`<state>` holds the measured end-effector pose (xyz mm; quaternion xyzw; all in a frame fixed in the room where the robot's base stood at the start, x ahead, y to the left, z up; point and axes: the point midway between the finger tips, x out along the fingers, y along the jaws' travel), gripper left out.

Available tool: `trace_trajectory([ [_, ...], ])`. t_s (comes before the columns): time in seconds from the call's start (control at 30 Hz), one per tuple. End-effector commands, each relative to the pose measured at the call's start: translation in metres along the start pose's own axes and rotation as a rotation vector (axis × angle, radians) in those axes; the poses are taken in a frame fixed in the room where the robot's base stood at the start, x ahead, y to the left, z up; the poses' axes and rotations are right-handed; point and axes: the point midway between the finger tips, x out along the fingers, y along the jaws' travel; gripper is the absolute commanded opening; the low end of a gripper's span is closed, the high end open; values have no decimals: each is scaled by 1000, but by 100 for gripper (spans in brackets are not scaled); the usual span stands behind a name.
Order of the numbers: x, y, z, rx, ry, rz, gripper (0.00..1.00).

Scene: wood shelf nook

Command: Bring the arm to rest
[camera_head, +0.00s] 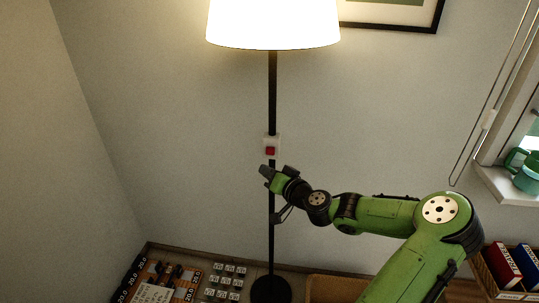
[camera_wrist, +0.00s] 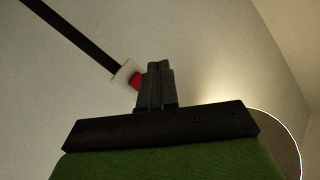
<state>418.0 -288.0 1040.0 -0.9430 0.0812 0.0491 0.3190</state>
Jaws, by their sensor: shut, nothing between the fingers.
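My green arm reaches in from the lower right in the head view. My gripper (camera_head: 267,173) is just below and in front of a red button on a white switch box (camera_head: 279,143) on the black lamp pole. In the wrist view my gripper (camera_wrist: 155,66) is shut and empty, its fingers side by side. The red button (camera_wrist: 136,81) shows partly behind the fingertips there. I cannot tell whether the fingers touch it. The lamp is lit, with a glowing white shade (camera_head: 273,22) on top.
The lamp's round base (camera_head: 270,290) stands on the surface below, beside a board with several small labelled pieces (camera_head: 226,281). A basket with boxes (camera_head: 504,268) is at the lower right. A green mug (camera_head: 526,178) sits on the window sill. The wall left of the pole is clear.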

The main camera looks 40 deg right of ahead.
Motion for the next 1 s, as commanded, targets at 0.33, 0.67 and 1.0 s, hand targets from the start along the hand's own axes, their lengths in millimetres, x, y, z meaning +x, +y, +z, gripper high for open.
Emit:
trace_trajectory([
  [0.33, -4, -3, 2, 1, 1, 1, 0],
  [0.67, 1, -14, 16, -27, -57, -14, 0],
  [1.0, -32, -122, 165, -482, -801, -10, 0],
])
